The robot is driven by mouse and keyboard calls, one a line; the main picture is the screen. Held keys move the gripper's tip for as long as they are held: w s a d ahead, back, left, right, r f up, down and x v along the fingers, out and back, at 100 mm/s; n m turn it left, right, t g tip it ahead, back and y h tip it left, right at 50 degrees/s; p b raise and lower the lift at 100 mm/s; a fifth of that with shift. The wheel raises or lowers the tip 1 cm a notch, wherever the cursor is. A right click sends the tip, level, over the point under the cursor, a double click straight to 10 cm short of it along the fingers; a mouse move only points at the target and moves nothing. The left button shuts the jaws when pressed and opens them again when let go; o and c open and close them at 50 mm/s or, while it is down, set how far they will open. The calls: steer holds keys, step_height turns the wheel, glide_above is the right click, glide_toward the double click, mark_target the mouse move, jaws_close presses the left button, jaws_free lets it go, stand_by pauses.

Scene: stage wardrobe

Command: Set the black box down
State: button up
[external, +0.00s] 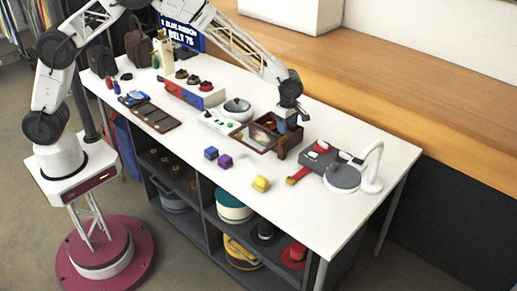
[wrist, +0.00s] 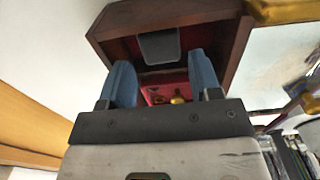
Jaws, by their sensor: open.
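My gripper (external: 286,122) points down over an open wooden box (external: 283,152) on the white table. In the wrist view its two blue fingers (wrist: 159,62) are apart. A dark grey, box-like piece, likely the black box (wrist: 160,46), shows just beyond and between the fingertips, at the red-lined inside of the wooden box. I cannot tell whether the fingers touch it. A small gold piece (wrist: 178,98) shows on the red lining. In the external view the gripper and the box walls hide the black box.
The glass lid (external: 259,137) lies open left of the wooden box. A grey lamp device (external: 342,178) stands to the right. Purple, blue and yellow blocks (external: 261,184) lie in front. A white device (external: 221,121) stands behind left.

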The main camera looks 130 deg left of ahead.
step_height(320, 180, up, 8)
steer(key=shift+f, duration=0.2)
steer(key=shift+d, duration=0.1)
stand_by(1.0)
